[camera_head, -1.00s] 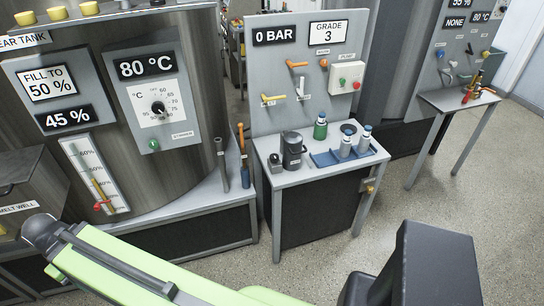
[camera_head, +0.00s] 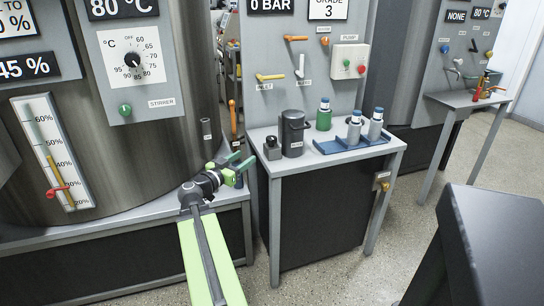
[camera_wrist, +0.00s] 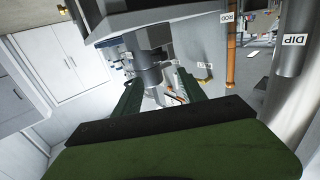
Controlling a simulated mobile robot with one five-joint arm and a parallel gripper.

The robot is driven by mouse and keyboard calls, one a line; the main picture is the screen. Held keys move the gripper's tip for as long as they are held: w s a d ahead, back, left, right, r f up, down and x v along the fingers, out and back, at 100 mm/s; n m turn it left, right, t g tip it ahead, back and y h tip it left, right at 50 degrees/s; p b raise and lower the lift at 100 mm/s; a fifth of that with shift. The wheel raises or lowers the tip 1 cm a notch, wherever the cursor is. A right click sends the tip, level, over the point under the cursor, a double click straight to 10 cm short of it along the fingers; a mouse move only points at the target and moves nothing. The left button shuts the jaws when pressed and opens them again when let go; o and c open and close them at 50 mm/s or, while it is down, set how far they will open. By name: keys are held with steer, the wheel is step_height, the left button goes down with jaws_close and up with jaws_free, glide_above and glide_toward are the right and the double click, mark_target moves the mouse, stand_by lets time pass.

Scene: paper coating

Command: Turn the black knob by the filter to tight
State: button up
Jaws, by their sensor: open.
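A small grey block with a black knob on top (camera_head: 272,143) stands at the left front of the bench (camera_head: 330,165). Just to its right is a black cylindrical canister with a handle (camera_head: 292,133), which looks like the filter. My gripper (camera_head: 240,167) is open and empty, to the left of the bench and short of the knob. In the wrist view, which is turned over, my green fingers (camera_wrist: 158,80) are spread, with a dark cylinder (camera_wrist: 149,77) seen beyond them. I cannot tell whether the knob shows there.
A blue tray (camera_head: 330,147) with bottles and a green bottle (camera_head: 324,118) stand right of the canister. Handles and a button box (camera_head: 349,62) are on the panel behind. A large metal tank (camera_head: 165,150) is at the left. Open floor lies right of the bench.

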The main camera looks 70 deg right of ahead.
mark_target(267, 141)
steer(key=x, duration=1.7)
steer(key=shift+s+d+r, duration=0.1)
steer(key=shift+d+r, duration=0.1)
steer(key=shift+d, duration=0.05)
steer(key=c, duration=0.9)
steer(key=shift+d, duration=0.3)
jaws_close()
steer(key=shift+a, duration=0.25)
steer(key=shift+g, duration=0.3)
